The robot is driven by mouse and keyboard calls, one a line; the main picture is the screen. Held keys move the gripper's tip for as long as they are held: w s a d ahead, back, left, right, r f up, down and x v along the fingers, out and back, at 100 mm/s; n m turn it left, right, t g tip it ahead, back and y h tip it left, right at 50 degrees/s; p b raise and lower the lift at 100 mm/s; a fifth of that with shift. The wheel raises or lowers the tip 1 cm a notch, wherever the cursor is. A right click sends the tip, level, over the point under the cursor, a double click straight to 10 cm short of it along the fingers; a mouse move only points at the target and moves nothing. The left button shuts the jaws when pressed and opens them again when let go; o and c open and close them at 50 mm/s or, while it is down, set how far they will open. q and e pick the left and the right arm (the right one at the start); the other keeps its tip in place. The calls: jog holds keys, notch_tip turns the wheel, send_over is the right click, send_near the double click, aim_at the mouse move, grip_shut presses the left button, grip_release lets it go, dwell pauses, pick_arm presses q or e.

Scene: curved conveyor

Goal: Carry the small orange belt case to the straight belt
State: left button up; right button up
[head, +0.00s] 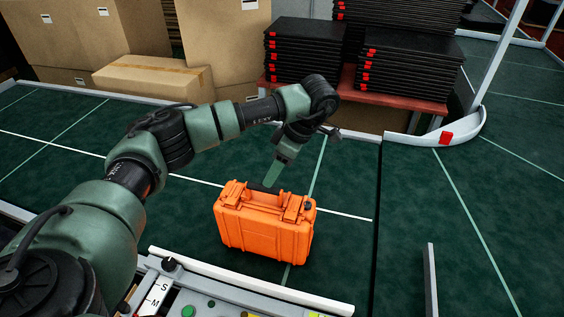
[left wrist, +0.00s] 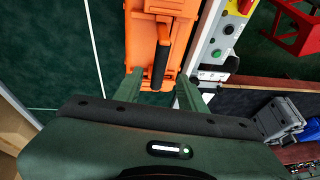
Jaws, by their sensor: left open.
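The small orange case (head: 264,224) stands upright on the green belt (head: 345,195) near its front edge, with its dark handle on top. My left gripper (head: 272,176) is just above the case's handle, pointing down. In the left wrist view the open fingers of my left gripper (left wrist: 158,88) are on either side of the end of the dark handle of the orange case (left wrist: 144,38); I cannot tell whether they touch it. My right gripper is not in view. A seam divides this belt from another green belt section (head: 455,215) on the right.
A control panel (head: 190,297) with a green button lies at the front edge below the case. A white rail end with a red block (head: 446,138) stands at the back right. Cardboard boxes (head: 150,78) and stacked black trays (head: 410,62) stand behind. An upright grey post (head: 430,280) is at front right.

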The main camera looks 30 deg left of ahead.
pick_arm(q)
jog(key=v, duration=0.6)
jog(key=shift+r, duration=0.25)
jog(key=shift+d+f, duration=0.1)
